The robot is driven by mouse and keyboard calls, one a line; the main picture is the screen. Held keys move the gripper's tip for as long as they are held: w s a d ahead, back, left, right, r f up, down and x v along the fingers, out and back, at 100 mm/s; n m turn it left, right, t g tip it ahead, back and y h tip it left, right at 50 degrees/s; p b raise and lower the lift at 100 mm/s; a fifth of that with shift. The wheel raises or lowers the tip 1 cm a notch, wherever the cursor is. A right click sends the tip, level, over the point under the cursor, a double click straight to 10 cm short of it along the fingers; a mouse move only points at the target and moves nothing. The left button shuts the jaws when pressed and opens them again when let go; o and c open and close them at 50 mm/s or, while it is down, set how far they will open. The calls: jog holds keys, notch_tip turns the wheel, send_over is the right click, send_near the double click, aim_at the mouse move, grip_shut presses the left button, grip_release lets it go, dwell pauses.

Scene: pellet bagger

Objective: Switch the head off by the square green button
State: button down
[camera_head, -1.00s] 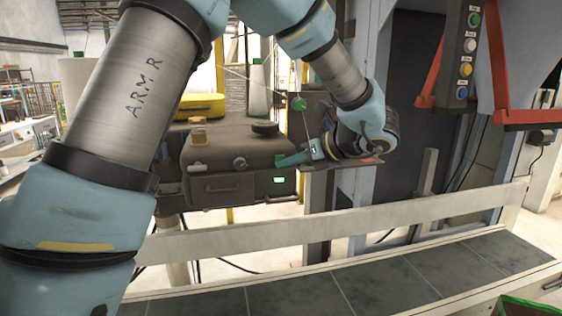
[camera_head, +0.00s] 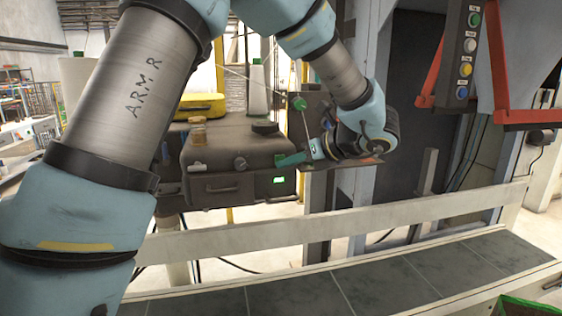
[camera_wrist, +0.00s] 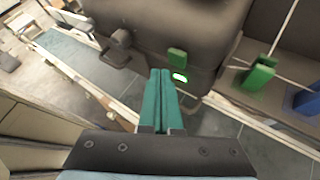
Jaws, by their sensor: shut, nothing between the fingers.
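The head is a dark grey box (camera_head: 232,165) with a handle on its front and a knob (camera_head: 240,163). Its square green button (camera_wrist: 177,55) shows in the wrist view, above a small lit green lamp (camera_wrist: 180,77). The lamp also glows in the head camera view (camera_head: 279,180); there the button is hard to tell from my teal fingers.
A green piece on a cord (camera_wrist: 262,74) and a blue piece (camera_wrist: 306,100) lie to the right in the wrist view. A pale rail (camera_head: 350,223) and grey conveyor (camera_head: 380,284) run below. A button panel (camera_head: 465,55) and red bars (camera_head: 497,65) stand at the right.

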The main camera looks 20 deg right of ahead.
jog(key=shift+w, duration=0.1)
dwell(0.6)
jog(key=shift+w, duration=0.35)
jog(key=shift+w+d+p, duration=0.1)
jog(key=shift+w+p, duration=0.4)
dwell(0.6)
jog(key=shift+s, duration=0.95)
jog(key=s+a, duration=0.1)
jog(key=s, duration=0.5)
dwell(0.5)
